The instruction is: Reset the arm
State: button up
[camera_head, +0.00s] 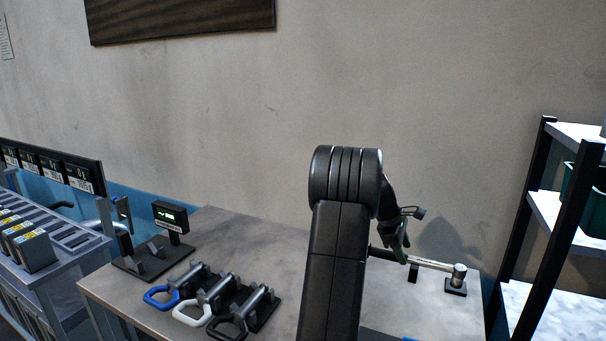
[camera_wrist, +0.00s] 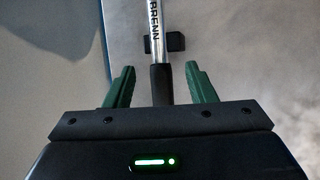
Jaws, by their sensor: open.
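My gripper (camera_head: 402,247) is at the right of the grey table, beside a torque-wrench-like tool with a silver shaft (camera_head: 432,264). In the wrist view the green fingers of my gripper (camera_wrist: 160,80) are spread apart, one on each side of the tool's black handle (camera_wrist: 161,84). Gaps show between the fingers and the handle. The silver shaft (camera_wrist: 158,40), with "BRENN" printed on it, points away between the fingertips. The tool rests on black supports (camera_head: 456,287). My arm hides the middle of the table in the head view.
Tools with blue (camera_head: 158,297), white (camera_head: 190,316) and black (camera_head: 226,328) loop handles lie on holders at the table's left front. A stand with a small lit display (camera_head: 171,214) is behind them. A shelf rack (camera_head: 548,230) stands right, a slotted rack (camera_head: 70,232) left.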

jog(key=shift+x, duration=1.1)
jog(key=shift+r, duration=0.4)
